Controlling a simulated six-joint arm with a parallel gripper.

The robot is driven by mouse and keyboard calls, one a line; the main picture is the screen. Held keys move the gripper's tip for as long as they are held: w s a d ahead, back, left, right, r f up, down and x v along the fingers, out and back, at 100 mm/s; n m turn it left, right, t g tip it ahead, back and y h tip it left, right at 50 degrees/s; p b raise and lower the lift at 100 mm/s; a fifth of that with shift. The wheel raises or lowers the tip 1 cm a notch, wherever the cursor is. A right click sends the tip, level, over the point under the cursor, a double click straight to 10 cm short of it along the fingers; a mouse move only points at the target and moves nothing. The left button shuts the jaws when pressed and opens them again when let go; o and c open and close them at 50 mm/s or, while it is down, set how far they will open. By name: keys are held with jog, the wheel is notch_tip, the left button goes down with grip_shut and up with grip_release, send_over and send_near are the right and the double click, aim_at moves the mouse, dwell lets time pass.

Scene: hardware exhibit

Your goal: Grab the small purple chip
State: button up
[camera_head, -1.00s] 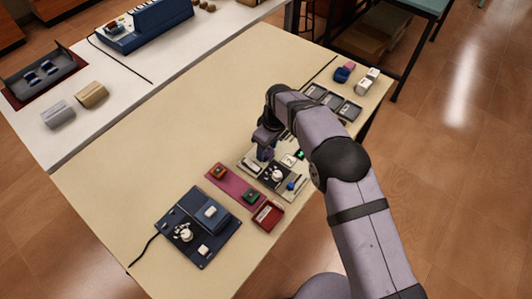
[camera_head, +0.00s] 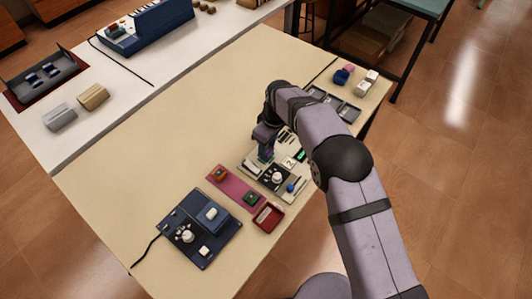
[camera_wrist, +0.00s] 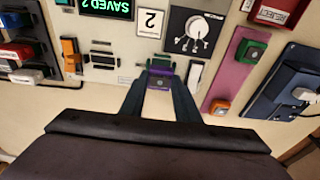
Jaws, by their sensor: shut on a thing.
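A small purple chip (camera_wrist: 160,80) sits between the fingertips of my gripper (camera_wrist: 160,86) in the wrist view, with a dark green and grey part right at its far side. My gripper is shut on the chip, at the near edge of the light panel (camera_wrist: 120,45). In the head view my gripper (camera_head: 265,152) is over the left edge of that panel, and the chip cannot be made out clearly there. I cannot tell whether the chip still touches the panel.
The panel carries a knob (camera_wrist: 194,29), a "2" tile (camera_wrist: 150,22) and a green "SAVED 2" display (camera_wrist: 104,8). An orange block (camera_wrist: 70,52) stands left of the chip. A magenta strip (camera_head: 229,184) with coloured chips and a dark blue device (camera_head: 215,245) lie nearby.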

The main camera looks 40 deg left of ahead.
jog(key=shift+r+p, duration=0.9)
jog(key=shift+r, duration=1.05)
